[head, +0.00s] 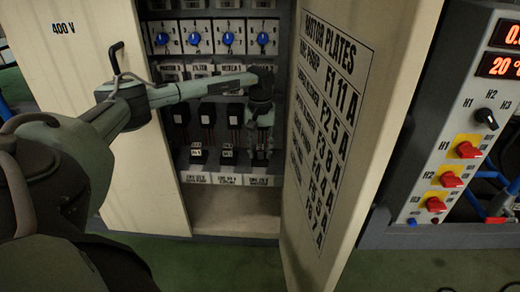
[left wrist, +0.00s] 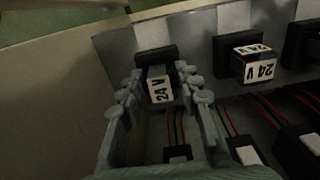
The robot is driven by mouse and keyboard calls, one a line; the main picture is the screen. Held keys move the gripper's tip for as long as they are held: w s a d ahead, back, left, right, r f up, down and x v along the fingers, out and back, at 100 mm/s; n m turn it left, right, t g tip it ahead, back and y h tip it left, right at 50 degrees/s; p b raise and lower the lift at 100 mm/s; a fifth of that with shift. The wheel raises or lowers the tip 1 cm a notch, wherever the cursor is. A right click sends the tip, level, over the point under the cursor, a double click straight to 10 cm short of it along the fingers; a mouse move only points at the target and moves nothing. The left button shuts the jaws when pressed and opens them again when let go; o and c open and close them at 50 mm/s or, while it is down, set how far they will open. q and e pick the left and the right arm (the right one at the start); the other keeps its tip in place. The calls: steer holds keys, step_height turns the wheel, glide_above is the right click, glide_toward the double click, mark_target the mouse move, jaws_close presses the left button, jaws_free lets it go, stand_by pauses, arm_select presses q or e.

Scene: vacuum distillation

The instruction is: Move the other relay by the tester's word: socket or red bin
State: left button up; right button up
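A relay marked 24 V (left wrist: 159,88) sits in a black socket (left wrist: 156,55) at the end of a row. My left gripper (head: 261,146) reaches down into the open cabinet at the right end of the lower relay row. In the left wrist view its fingers (left wrist: 160,84) stand on both sides of this relay, with narrow gaps, so it looks open around it. A second 24 V relay (left wrist: 254,66) sits beside it; two more relays (head: 197,153) (head: 227,154) show left of my gripper. My right gripper, the tester and a red bin are not in view.
The open cabinet door with the motor plates list (head: 331,110) stands close right of my left gripper. Blue knobs (head: 228,38) sit above. Black units with red wires (head: 207,115) hang above the relays. A control panel with red switches (head: 451,180) stands at the right.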

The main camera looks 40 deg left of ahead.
mark_target(260, 148)
arm_select(q)
steer(key=shift+o, duration=1.2)
steer(key=shift+r, duration=0.15)
step_height(260, 148, up, 12)
steer(key=p, duration=0.2)
arm_select(e)
steer(key=w+f+g, duration=0.1)
steer(key=w+a+f+g, duration=0.2)
steer(key=shift+f+g+h, duration=0.3)
steer(key=shift+g+h, duration=0.1)
